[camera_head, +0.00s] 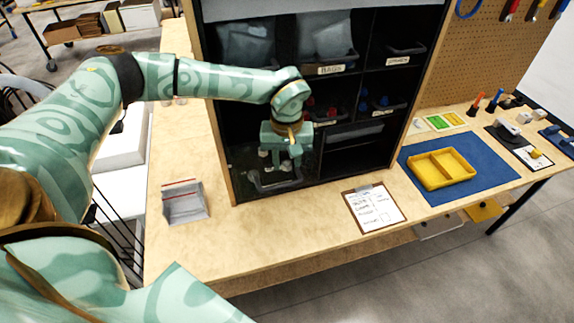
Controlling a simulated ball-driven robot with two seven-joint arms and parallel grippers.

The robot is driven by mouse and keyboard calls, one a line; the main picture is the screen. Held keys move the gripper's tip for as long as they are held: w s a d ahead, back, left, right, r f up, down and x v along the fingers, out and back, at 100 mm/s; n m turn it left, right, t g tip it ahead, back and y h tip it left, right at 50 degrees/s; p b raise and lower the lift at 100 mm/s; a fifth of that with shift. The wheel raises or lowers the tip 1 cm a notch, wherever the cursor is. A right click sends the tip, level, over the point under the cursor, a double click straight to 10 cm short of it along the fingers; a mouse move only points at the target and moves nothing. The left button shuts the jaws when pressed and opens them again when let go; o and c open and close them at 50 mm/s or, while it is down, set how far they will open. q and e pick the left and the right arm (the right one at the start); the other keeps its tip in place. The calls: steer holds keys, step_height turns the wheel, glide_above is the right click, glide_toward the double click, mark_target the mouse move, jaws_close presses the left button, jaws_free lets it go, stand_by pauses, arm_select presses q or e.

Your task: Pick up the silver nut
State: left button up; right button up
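My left gripper (281,165) points down at the front of the lower left compartment of the black shelf unit (232,150). Below its fingers is a dark bin (275,184) with a pale handle at its front. Small pale shapes show around the fingers, but I cannot tell whether they are nuts or finger parts. I cannot make out the silver nut with certainty. The fingers are too small and dark to show whether they are open or shut. My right gripper is not in view.
Other bins with red (324,116) and blue (381,103) parts sit in the middle row. A yellow tray (441,169) lies on a blue mat (484,158) at right. The table's front is mostly clear.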

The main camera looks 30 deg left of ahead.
arm_select(q)
jaws_close()
